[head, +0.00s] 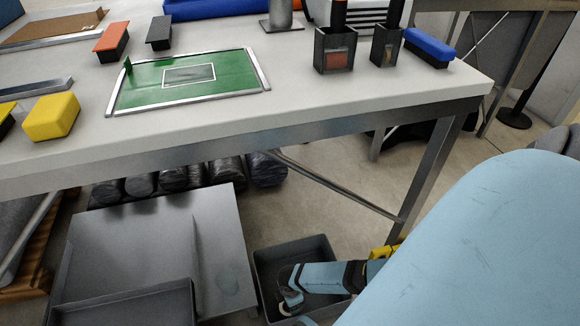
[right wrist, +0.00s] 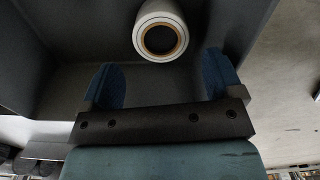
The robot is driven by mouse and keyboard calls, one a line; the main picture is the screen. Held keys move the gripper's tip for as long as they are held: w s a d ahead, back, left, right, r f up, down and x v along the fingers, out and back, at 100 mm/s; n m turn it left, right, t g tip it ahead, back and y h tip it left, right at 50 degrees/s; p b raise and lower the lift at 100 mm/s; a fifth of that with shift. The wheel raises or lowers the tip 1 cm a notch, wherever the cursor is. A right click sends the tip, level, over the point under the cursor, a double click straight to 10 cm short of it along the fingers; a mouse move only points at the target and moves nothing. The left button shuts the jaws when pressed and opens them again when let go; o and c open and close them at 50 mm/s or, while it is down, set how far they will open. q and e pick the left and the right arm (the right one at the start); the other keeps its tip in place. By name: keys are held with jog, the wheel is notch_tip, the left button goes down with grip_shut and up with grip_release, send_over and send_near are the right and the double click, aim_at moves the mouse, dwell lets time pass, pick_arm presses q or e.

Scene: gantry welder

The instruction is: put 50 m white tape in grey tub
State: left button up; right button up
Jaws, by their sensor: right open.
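The grey tub (head: 268,262) stands on the floor under the table's right part, and its dark walls (right wrist: 50,45) fill much of the right wrist view. The white tape (head: 291,304) is a roll with a pale outer side and a tan core ring. In the right wrist view the white tape (right wrist: 160,30) appears inside the tub, just beyond my fingertips and apart from them. My right gripper (right wrist: 163,78) is open with nothing between its fingers. In the head view my right gripper (head: 289,285) reaches down into the tub. My left gripper is out of view.
A grey box (head: 128,304) stands left of the tub by a grey metal surface (head: 215,240). A table leg (head: 430,170) stands behind the tub.

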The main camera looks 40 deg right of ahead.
jog(key=shift+r, duration=0.95)
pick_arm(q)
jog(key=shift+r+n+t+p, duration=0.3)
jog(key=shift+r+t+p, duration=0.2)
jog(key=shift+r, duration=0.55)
pick_arm(e)
jog(key=shift+r, duration=0.45)
